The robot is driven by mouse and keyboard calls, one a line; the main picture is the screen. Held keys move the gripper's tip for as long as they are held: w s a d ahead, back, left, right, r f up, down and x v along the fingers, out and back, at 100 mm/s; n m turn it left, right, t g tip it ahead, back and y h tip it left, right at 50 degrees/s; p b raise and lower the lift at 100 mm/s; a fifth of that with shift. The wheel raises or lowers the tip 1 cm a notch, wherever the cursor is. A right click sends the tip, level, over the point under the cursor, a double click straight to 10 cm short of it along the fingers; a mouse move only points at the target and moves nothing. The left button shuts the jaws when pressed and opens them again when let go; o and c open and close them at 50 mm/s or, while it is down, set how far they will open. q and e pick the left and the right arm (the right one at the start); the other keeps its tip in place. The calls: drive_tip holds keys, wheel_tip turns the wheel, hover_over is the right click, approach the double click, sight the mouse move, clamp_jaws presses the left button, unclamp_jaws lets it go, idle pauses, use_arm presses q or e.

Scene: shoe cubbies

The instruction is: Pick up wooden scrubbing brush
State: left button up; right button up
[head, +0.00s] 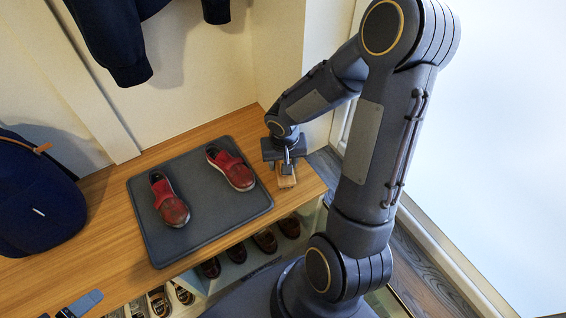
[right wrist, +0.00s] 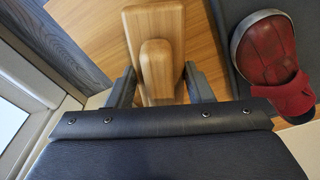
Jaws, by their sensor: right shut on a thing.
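The wooden scrubbing brush (head: 286,180) is at the right end of the wooden bench, just right of the grey mat. In the right wrist view the brush (right wrist: 155,70) shows a pale wooden block with a rounded raised handle. My right gripper (head: 286,168) comes from above and is shut on the brush, with one finger on each side of it in the right wrist view (right wrist: 158,84). I cannot tell whether the brush touches the bench. My left gripper (head: 80,304) shows only partly at the bottom left edge, and its opening is unclear.
A grey mat (head: 200,235) on the bench (head: 110,200) bears two red shoes (head: 170,200) (head: 231,167). A dark blue bag (head: 38,200) stands at the left. Cubbies below hold several shoes (head: 265,241). Dark clothing (head: 110,40) hangs above. The wall is close behind the brush.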

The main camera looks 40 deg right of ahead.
wheel_tip(320, 180, up, 3)
drive_tip(key=shift+r+p, duration=0.1)
drive_tip(key=shift+p, duration=0.55)
drive_tip(key=s+a+r, duration=0.1)
drive_tip(key=s+a+r+p, duration=0.1)
drive_tip(key=r, duration=0.1)
drive_tip(key=s+a+r, duration=0.1)
drive_tip(key=r, duration=0.1)
drive_tip(key=shift+s+p, duration=0.1)
drive_tip(key=shift+p, duration=0.3)
drive_tip(key=s+a+r+p, duration=0.1)
drive_tip(key=s+a+r, duration=0.3)
drive_tip(key=s+a, duration=0.2)
drive_tip(key=shift+s+a, duration=0.25)
drive_tip(key=shift+s, duration=0.35)
drive_tip(key=o, duration=0.5)
drive_tip(key=shift+c, duration=1.2)
drive_tip(key=shift+w+a+f+m+h+b, duration=0.15)
drive_tip(key=shift+w+f+m+b, duration=0.75)
drive_tip(key=shift+w, duration=1.35)
drive_tip(key=shift+w+a+f+m+h+b, duration=0.1)
drive_tip(key=shift+w+f+m+b, duration=0.5)
drive_tip(key=shift+w+f+m, duration=1.15)
drive_tip(key=shift+w+a+f+m+h+b, duration=0.15)
drive_tip(key=shift+w+m+b, duration=0.65)
drive_tip(key=shift+w, duration=1.95)
